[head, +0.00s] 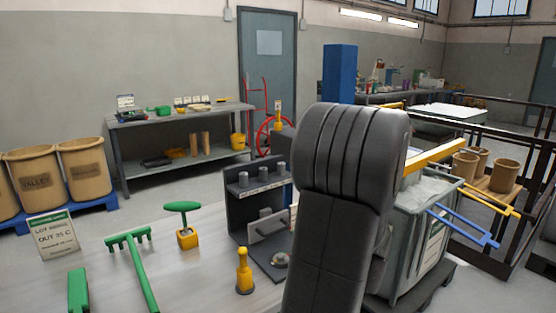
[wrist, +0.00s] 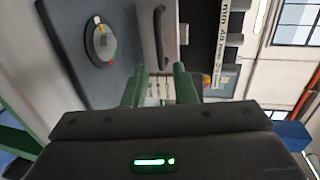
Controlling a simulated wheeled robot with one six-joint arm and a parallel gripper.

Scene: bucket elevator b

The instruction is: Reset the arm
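My gripper (wrist: 158,82) shows in the wrist view as two green fingers standing apart, in front of a dark body with a lit green bar. The gap between them holds nothing that I can make out. A dark panel with a round dial (wrist: 102,42) and a black handle (wrist: 160,38) lies beyond the fingers in the tilted wrist view. In the head view my arm's thick dark link rises in front of the bench, right of centre, and my gripper is hidden. The dark stand (head: 243,212) with grey pegs is just left of my arm.
The near bench (head: 205,235) carries a green rake-like tool (head: 133,265), a green-handled yellow block (head: 187,238), a yellow bottle-shaped piece (head: 244,272) and a lot sign (head: 54,235). A grey bin (head: 415,240) stands right of my arm, partly hidden. Railings (head: 500,240) are farther right.

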